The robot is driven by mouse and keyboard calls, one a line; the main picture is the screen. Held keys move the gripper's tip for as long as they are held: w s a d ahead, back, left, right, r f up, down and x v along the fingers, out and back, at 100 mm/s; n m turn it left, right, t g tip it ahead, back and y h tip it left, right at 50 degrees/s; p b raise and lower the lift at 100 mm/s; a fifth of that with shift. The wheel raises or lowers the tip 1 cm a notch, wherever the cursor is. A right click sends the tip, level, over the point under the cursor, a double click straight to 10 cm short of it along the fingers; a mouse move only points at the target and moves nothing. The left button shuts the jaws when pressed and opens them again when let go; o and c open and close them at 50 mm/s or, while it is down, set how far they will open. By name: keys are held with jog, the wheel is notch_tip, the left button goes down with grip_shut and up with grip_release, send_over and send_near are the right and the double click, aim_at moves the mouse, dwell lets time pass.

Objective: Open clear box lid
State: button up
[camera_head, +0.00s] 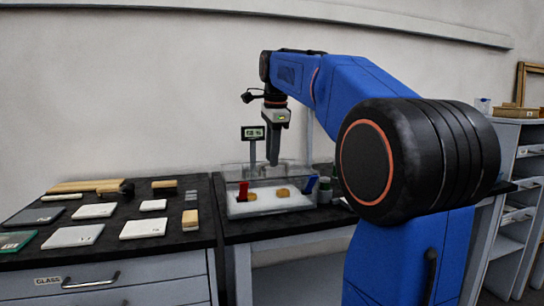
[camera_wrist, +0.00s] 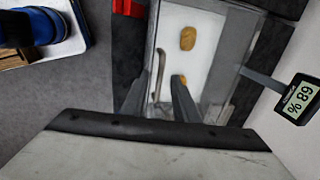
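The clear box (camera_head: 232,208) stands on the dark bench below my gripper (camera_head: 273,162). Its transparent lid is hard to make out; it seems to lie across the top. In the wrist view the box (camera_wrist: 222,60) has a white bed and two yellowish fragments (camera_wrist: 188,38), one partly behind a finger. A thin bar like a handle (camera_wrist: 155,78) shows between my fingertips (camera_wrist: 160,78). The fingers are apart, pointing down. I cannot tell whether they touch the bar.
A red clip (camera_head: 243,191) is at the box's left and a blue one (camera_head: 310,185) at its right. Several plates and blocks lie on the left bench (camera_head: 180,240). Shelves (camera_head: 520,185) stand right.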

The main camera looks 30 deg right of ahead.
jog(key=shift+f, duration=0.3)
grip_shut()
dwell(1.3)
